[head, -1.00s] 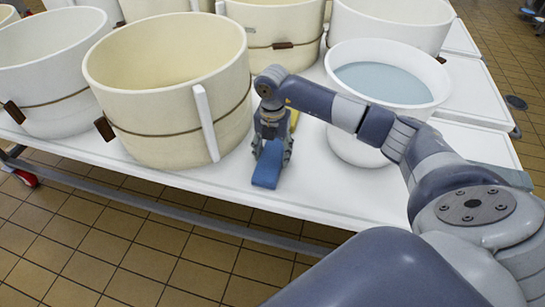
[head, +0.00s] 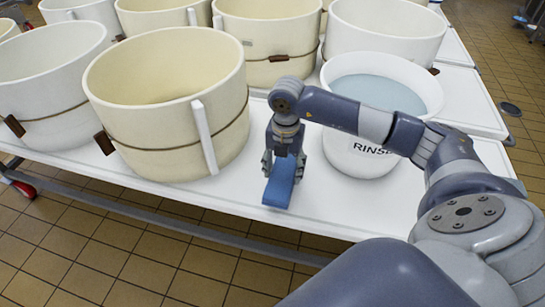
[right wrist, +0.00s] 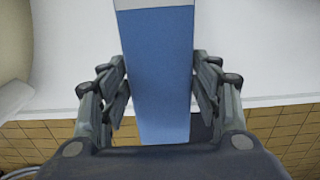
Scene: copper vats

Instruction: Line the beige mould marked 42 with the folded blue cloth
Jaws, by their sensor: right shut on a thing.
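My right gripper (head: 284,168) is shut on the folded blue cloth (head: 278,190), near the table's front edge. The cloth hangs out below the fingers; in the right wrist view it is a long blue strip (right wrist: 157,70) between both fingers, with a pale band at its far end. A large beige mould (head: 170,135) with a brown band and a white upright strip stands left of the gripper, open at the top. Another beige mould (head: 268,45) stands behind. I can read no 42 on either. My left gripper is not in view.
A white tub marked RINSE (head: 358,150), holding bluish water, stands right of my gripper. White moulds (head: 50,90) stand at the left and back. The white table (head: 225,190) has a clear strip along its front; tiled floor lies below.

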